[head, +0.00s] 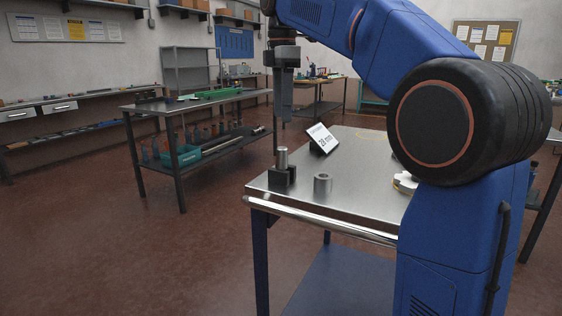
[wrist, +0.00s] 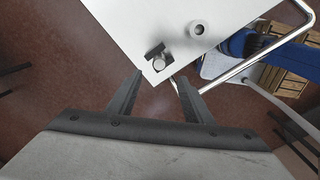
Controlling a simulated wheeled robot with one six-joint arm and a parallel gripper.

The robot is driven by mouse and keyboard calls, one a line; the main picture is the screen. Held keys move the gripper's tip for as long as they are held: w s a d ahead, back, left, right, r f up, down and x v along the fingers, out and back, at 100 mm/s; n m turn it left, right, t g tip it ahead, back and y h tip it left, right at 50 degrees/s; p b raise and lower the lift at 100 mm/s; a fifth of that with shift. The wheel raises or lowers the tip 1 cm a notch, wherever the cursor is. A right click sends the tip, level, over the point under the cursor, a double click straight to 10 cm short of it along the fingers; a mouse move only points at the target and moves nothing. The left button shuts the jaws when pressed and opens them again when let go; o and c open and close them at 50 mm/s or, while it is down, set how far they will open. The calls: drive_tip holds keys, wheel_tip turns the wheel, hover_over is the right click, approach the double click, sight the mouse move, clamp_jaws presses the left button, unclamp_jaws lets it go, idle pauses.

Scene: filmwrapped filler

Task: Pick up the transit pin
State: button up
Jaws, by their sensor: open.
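The transit pin appears to be the upright grey metal cylinder (head: 283,157) standing in a small black block (head: 282,177) near the left corner of the steel table. In the wrist view the pin's round top (wrist: 159,64) shows just beyond and between the fingertips, beside the dark block (wrist: 154,50). My gripper (head: 286,112) points down above the pin, with a clear gap in the head view. In the wrist view my gripper (wrist: 160,78) has its two fingers wide apart with nothing between them.
A short hollow grey cylinder (head: 323,184) stands right of the block, also in the wrist view (wrist: 197,28). A white card (head: 321,138) reading "28 mm" stands behind. A white round object (head: 404,183) is partly hidden by my arm. A rail (head: 320,220) runs along the table's front edge.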

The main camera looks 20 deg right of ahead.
sight(282, 148)
wheel_tip(282, 148, down, 12)
drive_tip(key=shift+w+f, duration=0.1)
drive_tip(key=shift+f, duration=0.05)
idle(0.5)
clamp_jaws()
